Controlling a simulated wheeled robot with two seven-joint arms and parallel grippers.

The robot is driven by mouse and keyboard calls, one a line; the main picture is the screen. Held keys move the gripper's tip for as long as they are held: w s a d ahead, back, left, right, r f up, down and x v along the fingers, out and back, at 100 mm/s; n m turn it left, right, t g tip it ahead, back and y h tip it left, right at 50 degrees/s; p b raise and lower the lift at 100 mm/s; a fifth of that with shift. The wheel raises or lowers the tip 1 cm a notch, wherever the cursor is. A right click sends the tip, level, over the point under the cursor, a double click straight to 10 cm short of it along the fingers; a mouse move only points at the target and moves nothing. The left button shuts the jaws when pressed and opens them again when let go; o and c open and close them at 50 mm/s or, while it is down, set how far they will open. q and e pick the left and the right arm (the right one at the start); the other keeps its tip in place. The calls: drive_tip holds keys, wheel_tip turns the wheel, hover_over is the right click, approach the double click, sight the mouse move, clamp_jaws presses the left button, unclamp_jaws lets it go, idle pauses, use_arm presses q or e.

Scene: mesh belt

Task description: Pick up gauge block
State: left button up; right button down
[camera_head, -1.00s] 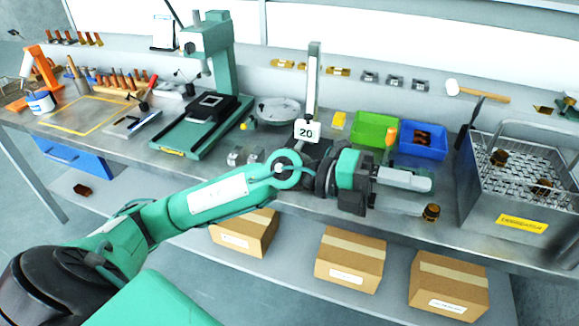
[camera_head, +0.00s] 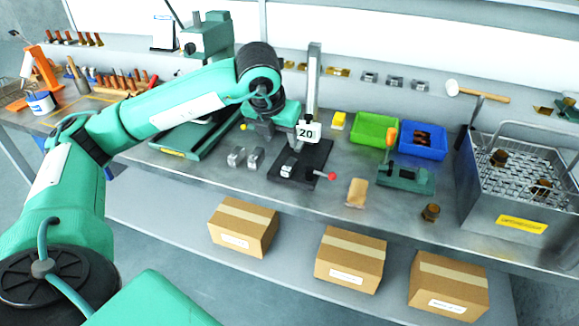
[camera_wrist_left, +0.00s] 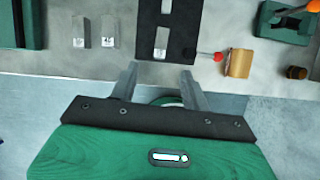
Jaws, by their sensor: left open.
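Two small grey metal blocks, which look like gauge blocks, stand side by side on the bench: the left one (camera_head: 236,157) and the right one (camera_head: 255,158). In the left wrist view they show at upper left (camera_wrist_left: 78,32) (camera_wrist_left: 108,30). Another small pale block (camera_head: 287,171) sits on the black base (camera_head: 311,158) of the gauge stand; it also shows in the wrist view (camera_wrist_left: 160,38). My left gripper (camera_wrist_left: 158,82) is open and empty, its fingers apart from the blocks. In the head view its fingers are mostly hidden by the arm and wrist.
The gauge stand's post (camera_head: 313,75) with a "20" tag rises near my left wrist. A red-knobbed lever (camera_head: 331,176), a tan block (camera_head: 357,192) and a green fixture (camera_head: 407,178) are to the right.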

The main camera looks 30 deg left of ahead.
use_arm(q)
hover_over(289, 164)
drive_tip(key=s, duration=0.3)
drive_tip(key=f, duration=0.6)
drive_tip(key=shift+w+d+f+p, duration=0.1)
drive_tip(key=shift+w+d+p, duration=0.1)
drive_tip(key=shift+p, duration=0.1)
drive_tip(key=shift+p+x, duration=0.7)
drive_tip(key=shift+x, duration=2)
clamp_jaws()
use_arm(e)
drive_tip(key=s, duration=0.2)
drive_tip(key=s+d+f, duration=0.1)
drive_tip(key=shift+s+f, duration=0.1)
drive_tip(key=shift+s, duration=0.15)
